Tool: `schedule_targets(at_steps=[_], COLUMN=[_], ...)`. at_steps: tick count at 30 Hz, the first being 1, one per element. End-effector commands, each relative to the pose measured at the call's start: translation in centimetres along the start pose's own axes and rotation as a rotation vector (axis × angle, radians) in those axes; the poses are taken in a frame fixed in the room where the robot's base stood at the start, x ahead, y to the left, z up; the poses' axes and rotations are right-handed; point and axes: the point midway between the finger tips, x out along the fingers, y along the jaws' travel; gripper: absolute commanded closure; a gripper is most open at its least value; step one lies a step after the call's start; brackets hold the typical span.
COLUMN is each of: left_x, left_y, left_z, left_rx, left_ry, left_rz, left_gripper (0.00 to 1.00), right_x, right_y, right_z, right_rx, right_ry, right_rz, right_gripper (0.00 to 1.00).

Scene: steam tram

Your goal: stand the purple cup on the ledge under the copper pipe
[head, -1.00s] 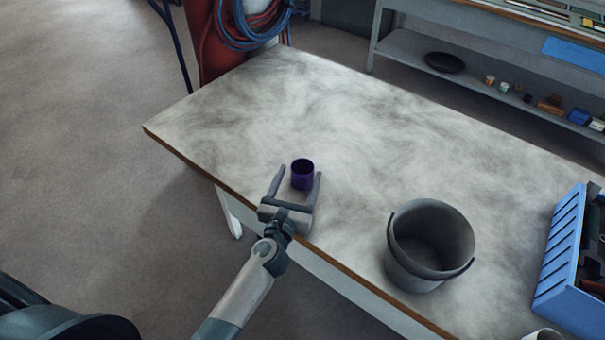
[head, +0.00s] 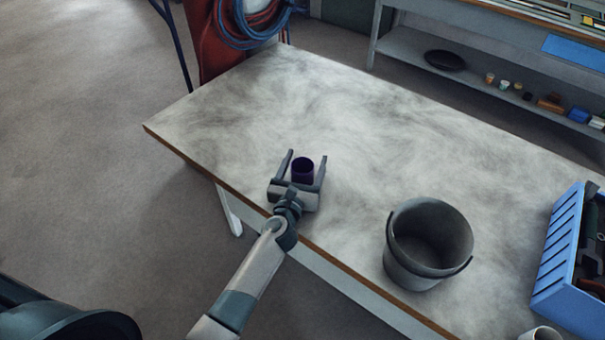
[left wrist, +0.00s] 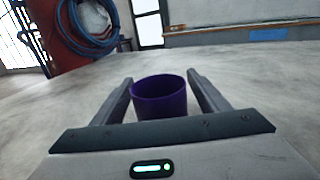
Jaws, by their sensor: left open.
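The purple cup (head: 303,169) stands upright on the worktable (head: 400,130), near its front edge. My left gripper (head: 305,160) is open, with one finger on each side of the cup. In the left wrist view the cup (left wrist: 160,97) sits between the two fingers (left wrist: 160,92), with a small gap showing on each side. The cup's lower part is hidden by the gripper's palm in both views. My right gripper is not in view. I cannot make out a copper pipe or a ledge under one.
A grey bucket (head: 402,262) stands to the right of the gripper on the table. A blue crate (head: 552,262) with tools is at the far right. A shelf unit (head: 405,62) with a dark dish and small items is behind. The table's left part is clear.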

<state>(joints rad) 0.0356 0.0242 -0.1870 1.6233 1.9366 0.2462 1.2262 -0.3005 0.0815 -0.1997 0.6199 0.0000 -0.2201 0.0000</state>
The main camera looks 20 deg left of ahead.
Motion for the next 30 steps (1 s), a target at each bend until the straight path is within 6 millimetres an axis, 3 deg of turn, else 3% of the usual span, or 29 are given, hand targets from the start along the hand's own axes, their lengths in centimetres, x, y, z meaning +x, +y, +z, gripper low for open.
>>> schedule_targets(at_steps=[15, 17, 21, 30], left_x=[0.29, 0.29, 0.29, 0.30], left_y=[0.01, 0.01, 0.01, 0.01], left_z=[-0.03, -0.03, -0.03, 0.11], left_rx=[0.000, 0.001, 0.001, 0.001], left_ry=[0.000, 0.000, 0.000, 0.000], left_rz=[0.000, 0.000, 0.000, 0.000], left_gripper=[0.32, 0.44, 0.77, 0.81], right_x=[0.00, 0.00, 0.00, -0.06], right_y=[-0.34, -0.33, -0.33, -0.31], right_z=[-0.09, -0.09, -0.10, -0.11], right_rx=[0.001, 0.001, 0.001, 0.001], right_ry=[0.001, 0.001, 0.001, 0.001], right_rz=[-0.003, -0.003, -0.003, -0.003], right_gripper=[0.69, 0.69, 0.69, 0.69])
